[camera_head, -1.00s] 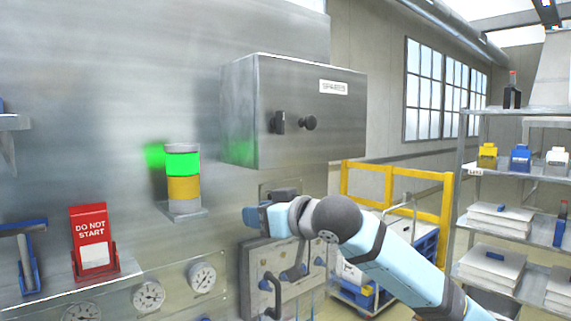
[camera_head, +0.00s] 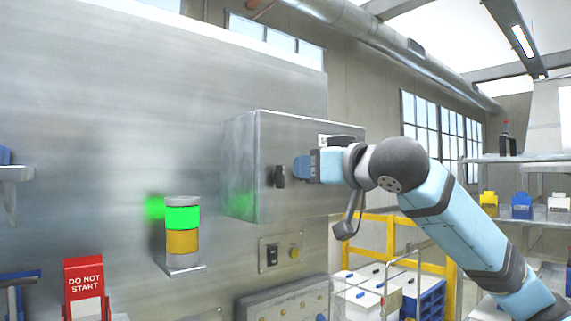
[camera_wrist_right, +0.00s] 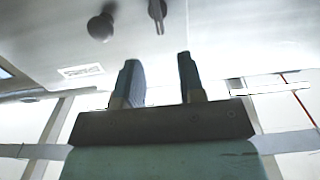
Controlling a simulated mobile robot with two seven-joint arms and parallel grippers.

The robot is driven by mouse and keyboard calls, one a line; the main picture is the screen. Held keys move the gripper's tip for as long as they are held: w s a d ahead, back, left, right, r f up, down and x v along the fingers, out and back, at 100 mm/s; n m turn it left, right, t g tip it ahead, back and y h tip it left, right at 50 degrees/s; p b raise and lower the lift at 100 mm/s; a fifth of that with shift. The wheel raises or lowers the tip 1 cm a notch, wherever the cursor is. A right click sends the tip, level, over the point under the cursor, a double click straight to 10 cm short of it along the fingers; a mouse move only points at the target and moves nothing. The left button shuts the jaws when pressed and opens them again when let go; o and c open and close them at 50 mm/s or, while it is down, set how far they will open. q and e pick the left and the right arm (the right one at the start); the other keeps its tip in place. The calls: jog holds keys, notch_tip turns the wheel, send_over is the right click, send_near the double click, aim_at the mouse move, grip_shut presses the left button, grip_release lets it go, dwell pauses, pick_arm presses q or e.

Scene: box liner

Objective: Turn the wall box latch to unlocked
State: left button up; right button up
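The grey metal wall box (camera_head: 248,170) is mounted on the steel panel, its door closed. Its dark latch (camera_head: 279,176) stands upright on the door front. The latch also shows at the top edge of the right wrist view (camera_wrist_right: 157,10), with a round dark knob (camera_wrist_right: 101,27) to its left. In the head view the knob is hidden behind my right gripper (camera_head: 299,167). That gripper is in front of the door, just right of the latch. In the right wrist view its two fingers (camera_wrist_right: 157,60) are apart with nothing between them, and the latch lies beyond them. My left gripper is not in view.
A stack light (camera_head: 183,230) lit green stands on a bracket left of the box. A switch plate (camera_head: 281,253) is below the box. A red "DO NOT START" sign (camera_head: 86,288) is at lower left. Shelving (camera_head: 530,165) and a yellow rail (camera_head: 375,226) are at right.

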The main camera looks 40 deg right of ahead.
aim_at(283, 168)
jog(key=w, duration=0.2)
jog(key=w+p, duration=0.1)
jog(key=w, duration=0.4)
jog(key=shift+w+a, duration=0.3)
grip_shut()
